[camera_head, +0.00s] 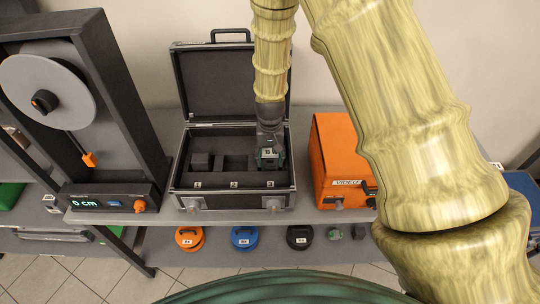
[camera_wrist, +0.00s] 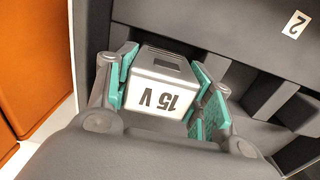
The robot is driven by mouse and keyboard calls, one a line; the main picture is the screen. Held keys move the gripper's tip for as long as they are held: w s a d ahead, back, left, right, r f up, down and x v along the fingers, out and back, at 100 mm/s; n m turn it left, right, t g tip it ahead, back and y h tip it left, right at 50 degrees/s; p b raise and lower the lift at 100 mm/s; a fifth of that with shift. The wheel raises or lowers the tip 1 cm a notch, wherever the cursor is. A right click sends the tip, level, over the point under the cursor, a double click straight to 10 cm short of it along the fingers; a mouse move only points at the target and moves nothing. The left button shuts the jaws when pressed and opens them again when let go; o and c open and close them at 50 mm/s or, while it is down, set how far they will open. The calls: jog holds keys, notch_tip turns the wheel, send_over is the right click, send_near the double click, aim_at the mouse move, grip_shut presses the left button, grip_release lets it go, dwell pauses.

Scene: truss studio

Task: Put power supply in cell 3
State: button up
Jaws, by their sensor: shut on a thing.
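The power supply is a light grey box marked "15 V" (camera_wrist: 160,88), seen in the wrist view between the teal pads of my gripper (camera_wrist: 163,97). My gripper is shut on it. In the head view my gripper (camera_head: 268,155) points down at the right part of the open black case (camera_head: 188,190), at the cell marked 3 (camera_head: 271,184). The power supply is mostly hidden there by the gripper. I cannot tell whether its underside touches the cell floor. The cells marked 1 (camera_head: 198,185) and 2 (camera_head: 234,185) lie to the left.
The case lid (camera_head: 215,80) stands open at the back. An orange VIDEO case (camera_head: 335,150) is close on the right. A film reel device (camera_head: 48,92) with a "0 cm" display stands left. Round orange (camera_head: 189,238), blue and black items lie on the lower shelf.

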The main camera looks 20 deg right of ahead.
jog(key=shift+s, duration=0.15)
jog(key=shift+f, duration=0.2)
jog(key=o, duration=1.2)
jog(key=shift+o, duration=0.2)
jog(key=shift+r+b, duration=2.1)
jog(key=shift+r, duration=4.1)
